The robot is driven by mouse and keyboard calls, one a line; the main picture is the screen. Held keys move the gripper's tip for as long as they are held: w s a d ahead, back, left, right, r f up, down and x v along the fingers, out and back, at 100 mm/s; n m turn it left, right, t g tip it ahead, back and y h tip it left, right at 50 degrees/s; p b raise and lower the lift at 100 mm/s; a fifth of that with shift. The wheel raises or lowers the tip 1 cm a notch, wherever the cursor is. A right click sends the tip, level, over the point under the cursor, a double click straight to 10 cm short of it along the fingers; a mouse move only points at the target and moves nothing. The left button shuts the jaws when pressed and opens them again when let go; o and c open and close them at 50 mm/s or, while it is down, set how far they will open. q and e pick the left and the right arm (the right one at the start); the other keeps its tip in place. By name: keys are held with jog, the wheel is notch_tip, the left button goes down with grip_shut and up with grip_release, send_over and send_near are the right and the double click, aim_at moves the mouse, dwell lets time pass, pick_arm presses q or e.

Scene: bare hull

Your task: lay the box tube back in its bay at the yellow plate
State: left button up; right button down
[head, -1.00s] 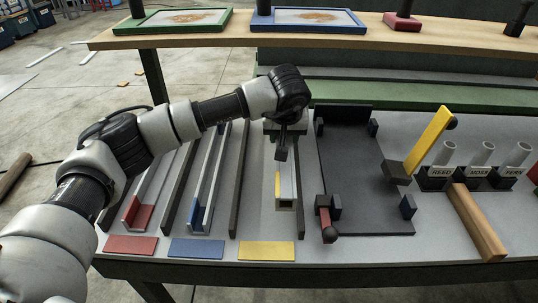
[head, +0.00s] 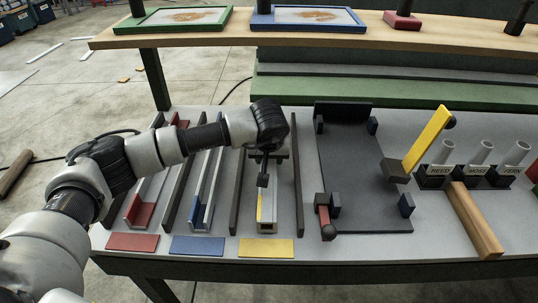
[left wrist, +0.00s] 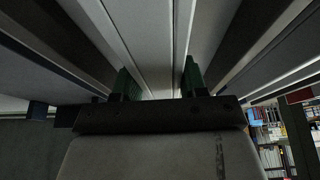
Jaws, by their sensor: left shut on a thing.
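The box tube (head: 266,213) is a light grey square tube with a yellow mark near its open front end. It lies lengthwise between two dark rails, behind the yellow plate (head: 266,249). My left gripper (head: 265,168) is above the tube and shut on it. In the left wrist view the gripper's green fingers (left wrist: 160,82) stand on both sides of a pale long piece. I cannot tell whether the tube's underside touches the bench. My right gripper is not in view.
Channels with red (head: 141,214) and blue (head: 200,216) ends lie in the bays to the left. A dark rail (head: 298,185) bounds the bay on the right. Beyond it are a dark board (head: 350,165), a yellow bar (head: 427,139) and a wooden bar (head: 475,222).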

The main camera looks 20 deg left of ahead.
pick_arm(q)
jog(key=o, duration=1.1)
jog(key=shift+f, duration=0.1)
jog(key=shift+o, duration=0.2)
jog(key=shift+r+p, duration=0.35)
jog(key=v, duration=1.1)
jog(key=shift+s+r+b, duration=0.25)
jog(key=shift+r+b, duration=0.05)
jog(key=shift+b, duration=0.1)
